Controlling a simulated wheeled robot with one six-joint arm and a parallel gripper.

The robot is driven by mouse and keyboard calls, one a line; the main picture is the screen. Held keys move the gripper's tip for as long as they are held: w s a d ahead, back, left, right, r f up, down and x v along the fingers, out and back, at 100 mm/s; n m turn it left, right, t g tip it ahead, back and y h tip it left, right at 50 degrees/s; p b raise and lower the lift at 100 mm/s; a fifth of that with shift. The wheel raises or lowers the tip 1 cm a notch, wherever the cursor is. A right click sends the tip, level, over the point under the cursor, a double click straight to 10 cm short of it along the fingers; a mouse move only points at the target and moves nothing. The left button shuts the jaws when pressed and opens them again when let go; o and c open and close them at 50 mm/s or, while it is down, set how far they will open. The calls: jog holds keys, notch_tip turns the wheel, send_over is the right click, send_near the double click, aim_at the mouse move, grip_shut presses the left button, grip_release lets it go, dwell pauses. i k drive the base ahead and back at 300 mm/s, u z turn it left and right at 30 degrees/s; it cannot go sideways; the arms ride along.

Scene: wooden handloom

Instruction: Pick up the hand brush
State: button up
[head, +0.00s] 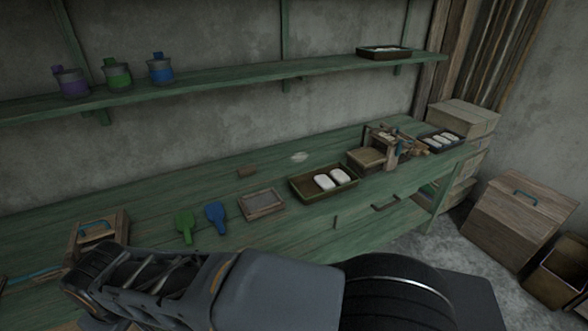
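Two short-handled, paddle-shaped things lie side by side on the green bench (135,193): a green one (185,224) and a blue one (215,215). Either may be the hand brush; no bristles show, so I cannot tell which.
A wooden frame with a blue handle (98,230) stands at the bench's left. A flat wooden frame (262,204), a tray with white pieces (302,190) and a wooden device (392,147) stand rightward. A shelf (220,86) runs above. Crates (515,222) stand on the floor.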

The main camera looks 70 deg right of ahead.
aim_at(244, 171)
jog(key=z, duration=3.2)
jog(key=k, duration=1.1)
jog(key=u, duration=0.9)
jog(key=i, duration=0.9)
